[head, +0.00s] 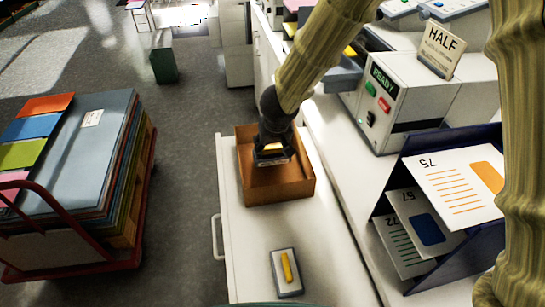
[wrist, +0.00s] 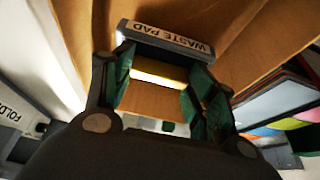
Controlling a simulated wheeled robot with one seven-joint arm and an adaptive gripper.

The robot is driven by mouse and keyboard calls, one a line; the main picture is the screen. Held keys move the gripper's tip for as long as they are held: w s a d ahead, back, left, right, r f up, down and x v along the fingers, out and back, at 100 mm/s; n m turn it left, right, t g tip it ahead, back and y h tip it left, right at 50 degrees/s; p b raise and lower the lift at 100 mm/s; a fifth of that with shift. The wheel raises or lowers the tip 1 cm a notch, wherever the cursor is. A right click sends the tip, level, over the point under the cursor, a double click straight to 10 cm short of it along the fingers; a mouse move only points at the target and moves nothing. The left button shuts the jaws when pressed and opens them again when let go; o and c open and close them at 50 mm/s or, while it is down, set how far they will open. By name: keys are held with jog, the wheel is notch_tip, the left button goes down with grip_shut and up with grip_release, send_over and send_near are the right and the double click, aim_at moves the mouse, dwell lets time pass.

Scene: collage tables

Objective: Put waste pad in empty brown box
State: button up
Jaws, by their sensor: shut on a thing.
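The brown box (head: 293,191) stands open on the white cabinet top in the head view. My gripper (head: 271,147) points down into it. In the wrist view, my gripper (wrist: 158,85) is shut on the yellow grip of the waste pad (wrist: 166,36), whose dark edge carries the label "WASTE PAD". The pad also shows in the head view (head: 272,159), within the outline of the box. The box's brown inside (wrist: 255,45) fills much of the wrist view. I cannot tell whether the pad touches the box floor.
A second grey pad with a yellow bar (head: 287,272) lies on the white top (head: 245,245) in front of the box. To the right are a machine marked "READY" (head: 383,100) and a dark rack of cards (head: 470,245). A loaded red cart (head: 70,272) stands left.

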aim_at(272, 155)
jog(key=shift+f+b, duration=0.9)
jog(key=shift+f, duration=1)
jog(key=shift+f, duration=0.15)
jog(key=o, duration=1)
jog(key=p+v, duration=0.3)
jog(key=v, duration=0.9)
jog(key=shift+p, duration=0.3)
jog(key=shift+a, duration=0.1)
